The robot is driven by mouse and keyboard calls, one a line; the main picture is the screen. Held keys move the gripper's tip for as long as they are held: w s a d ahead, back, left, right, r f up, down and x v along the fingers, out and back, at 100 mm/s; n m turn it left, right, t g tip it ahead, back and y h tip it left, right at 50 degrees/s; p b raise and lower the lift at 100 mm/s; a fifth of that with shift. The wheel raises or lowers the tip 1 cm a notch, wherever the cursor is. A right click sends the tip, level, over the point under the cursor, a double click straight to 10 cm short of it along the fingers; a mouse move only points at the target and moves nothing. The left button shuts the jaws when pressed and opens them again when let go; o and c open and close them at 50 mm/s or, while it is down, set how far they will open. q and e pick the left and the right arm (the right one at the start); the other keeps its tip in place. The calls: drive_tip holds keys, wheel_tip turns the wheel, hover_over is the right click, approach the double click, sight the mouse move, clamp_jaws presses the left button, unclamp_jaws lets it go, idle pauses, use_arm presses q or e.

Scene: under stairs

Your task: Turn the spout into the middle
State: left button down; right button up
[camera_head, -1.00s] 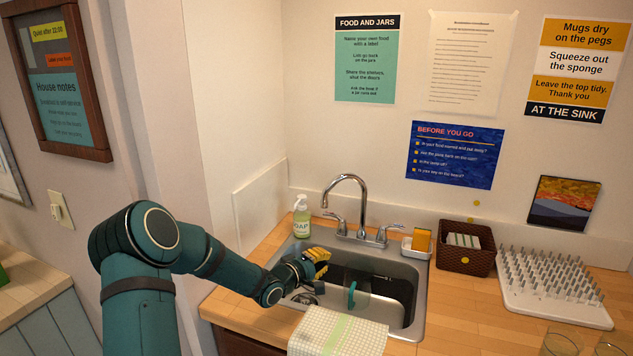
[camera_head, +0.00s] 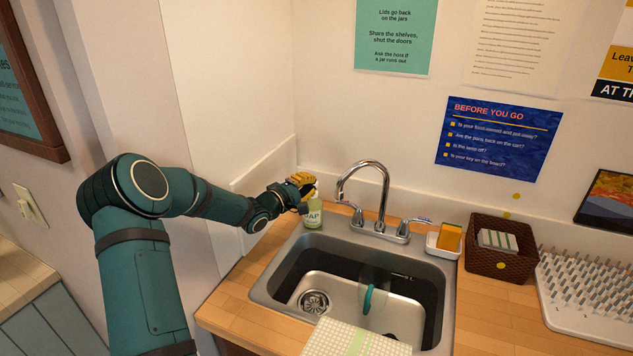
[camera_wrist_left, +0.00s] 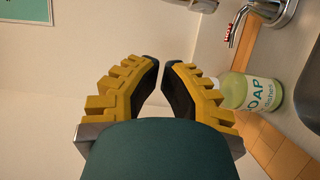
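The chrome gooseneck spout (camera_head: 366,166) rises behind the sink between its two handles. It is swung to the left, with its open end above the left handle (camera_head: 351,209). My left gripper (camera_head: 304,182) is left of the spout, apart from it, by the top of the soap bottle (camera_head: 312,212). In the left wrist view my left gripper's fingertips (camera_wrist_left: 160,64) nearly meet with nothing between them. The soap bottle (camera_wrist_left: 252,92) and a red-marked handle (camera_wrist_left: 240,25) show to their right. My right gripper is not in view.
A sponge dish (camera_head: 443,243), basket (camera_head: 482,257) and pegged rack (camera_head: 585,295) stand to the right. The wall is close behind the spout.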

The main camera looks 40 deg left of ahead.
use_arm(q)
drive_tip(key=w+d, duration=0.4)
drive_tip(key=w, duration=0.1)
drive_tip(key=shift+w, duration=0.3)
idle(0.4)
idle(0.5)
